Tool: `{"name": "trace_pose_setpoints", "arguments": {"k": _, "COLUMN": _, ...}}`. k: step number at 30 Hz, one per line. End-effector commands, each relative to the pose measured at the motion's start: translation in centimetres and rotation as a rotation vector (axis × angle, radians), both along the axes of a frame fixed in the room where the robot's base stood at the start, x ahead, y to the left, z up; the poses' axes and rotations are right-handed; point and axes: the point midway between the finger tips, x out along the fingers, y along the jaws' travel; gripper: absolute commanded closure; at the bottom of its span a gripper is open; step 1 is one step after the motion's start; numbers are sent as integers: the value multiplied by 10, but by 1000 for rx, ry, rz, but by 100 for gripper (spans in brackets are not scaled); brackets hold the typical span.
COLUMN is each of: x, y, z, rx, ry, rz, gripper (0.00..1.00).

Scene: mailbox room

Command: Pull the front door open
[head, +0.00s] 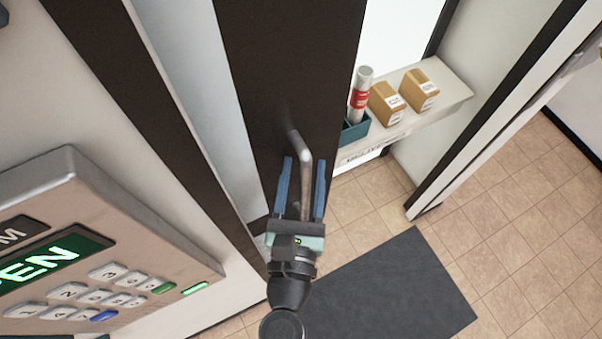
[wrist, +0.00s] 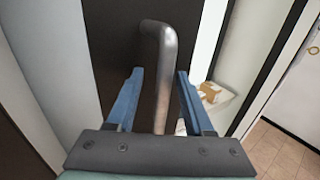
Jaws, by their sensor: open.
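The front door's dark upright edge piece (head: 285,70) fills the middle of the head view. A bent silver handle (head: 305,165) stands out from it; it also shows in the wrist view (wrist: 165,50). My gripper (head: 304,162) is open, its two blue fingers on either side of the handle's bar. In the wrist view the fingers (wrist: 160,73) flank the bar with gaps visible on both sides. The lower end of the bar is hidden behind the gripper body. I cannot tell whether the door is ajar.
A keypad (head: 130,235) with a green lit display ending in "EN" is at the left. A shelf (head: 440,105) at the right holds two parcels (head: 385,103) and a rolled tube (head: 360,95). A dark mat (head: 400,290) lies on the clear tiled floor.

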Motion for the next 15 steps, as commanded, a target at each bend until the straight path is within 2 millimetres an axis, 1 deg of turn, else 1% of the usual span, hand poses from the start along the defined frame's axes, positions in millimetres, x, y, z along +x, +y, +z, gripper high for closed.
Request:
{"name": "trace_pose_setpoints", "arguments": {"k": 5, "x": -11, "y": 2, "z": -4, "rx": 0, "ry": 2, "rz": -1, "gripper": 48}}
{"name": "trace_pose_setpoints", "arguments": {"k": 15, "x": -62, "y": 12, "z": -9, "rx": 1, "ry": 3, "rz": 1, "gripper": 48}}
